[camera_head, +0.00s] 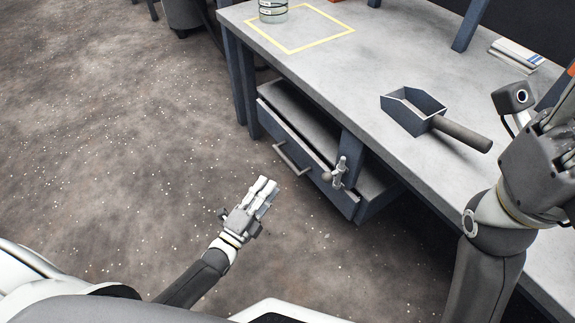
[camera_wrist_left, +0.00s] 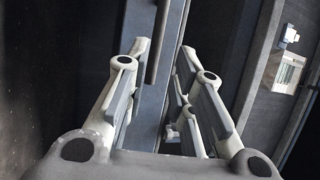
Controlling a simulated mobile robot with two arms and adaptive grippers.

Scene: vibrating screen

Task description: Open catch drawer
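The catch drawer (camera_head: 318,179) is a blue-grey front low under the grey table. A pale bar handle (camera_head: 292,158) stands out from its face, and it shows as a dark bar in the left wrist view (camera_wrist_left: 159,42). My left gripper (camera_head: 266,188) is a little in front of the drawer and apart from the handle in the head view. In the left wrist view its fingers (camera_wrist_left: 164,50) are spread, with the handle beyond the gap and nothing held. My right gripper (camera_head: 548,145) is at the right edge, partly cut off; its fingers are unclear.
A metal clamp-like fitting with a round knob (camera_head: 336,173) is at the drawer's right. On the table (camera_head: 345,75) are a scoop (camera_head: 430,117), stacked round sieves (camera_head: 273,10) by a yellow-outlined square, and a booklet (camera_head: 517,53). The speckled floor at left is clear.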

